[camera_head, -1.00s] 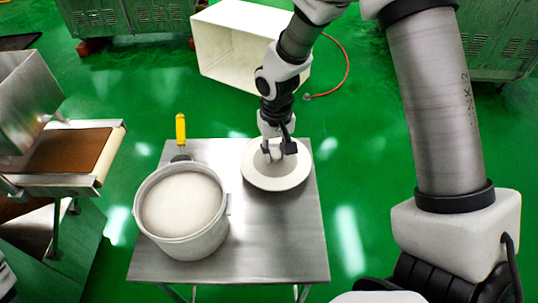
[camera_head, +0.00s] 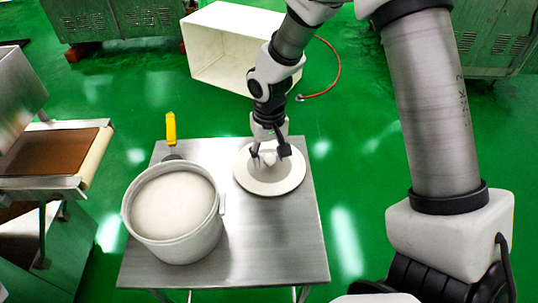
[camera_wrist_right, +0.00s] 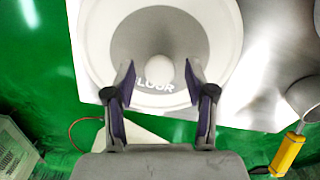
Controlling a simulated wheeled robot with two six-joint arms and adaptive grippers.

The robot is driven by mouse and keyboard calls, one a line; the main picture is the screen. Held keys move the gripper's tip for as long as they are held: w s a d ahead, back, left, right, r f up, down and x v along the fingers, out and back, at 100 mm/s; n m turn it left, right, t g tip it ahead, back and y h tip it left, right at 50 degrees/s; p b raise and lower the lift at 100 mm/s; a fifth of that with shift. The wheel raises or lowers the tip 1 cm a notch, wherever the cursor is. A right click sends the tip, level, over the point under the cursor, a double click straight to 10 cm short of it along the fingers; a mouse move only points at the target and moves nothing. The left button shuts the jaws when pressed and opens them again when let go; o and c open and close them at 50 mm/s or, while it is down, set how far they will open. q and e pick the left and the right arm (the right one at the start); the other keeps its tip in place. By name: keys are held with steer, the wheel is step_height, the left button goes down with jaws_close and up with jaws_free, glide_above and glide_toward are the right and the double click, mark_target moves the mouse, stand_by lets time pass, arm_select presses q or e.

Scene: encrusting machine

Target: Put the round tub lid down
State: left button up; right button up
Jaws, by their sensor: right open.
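The round white tub lid (camera_head: 285,184) lies flat on the steel table, to the right of the tub. It also shows in the right wrist view (camera_wrist_right: 218,40), with a grey recessed middle, a small knob (camera_wrist_right: 159,68) and partly hidden lettering. My right gripper (camera_head: 270,158) is over the lid, its fingers apart. In the right wrist view the fingers (camera_wrist_right: 160,82) stand open on either side of the knob, not touching it. The white tub (camera_head: 178,243) is uncovered and full of pale contents (camera_head: 172,204). My left gripper is not in view.
The steel table (camera_head: 270,245) is clear in front of the lid. A yellow-handled tool (camera_head: 170,128) is behind the tub. A conveyor machine (camera_head: 50,155) is at the left. A cream bin (camera_head: 225,50) and red hose (camera_head: 335,65) are on the green floor.

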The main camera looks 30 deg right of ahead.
mark_target(269, 157)
step_height(269, 157, up, 12)
steer(key=p, duration=0.3)
steer(key=shift+f, duration=0.2)
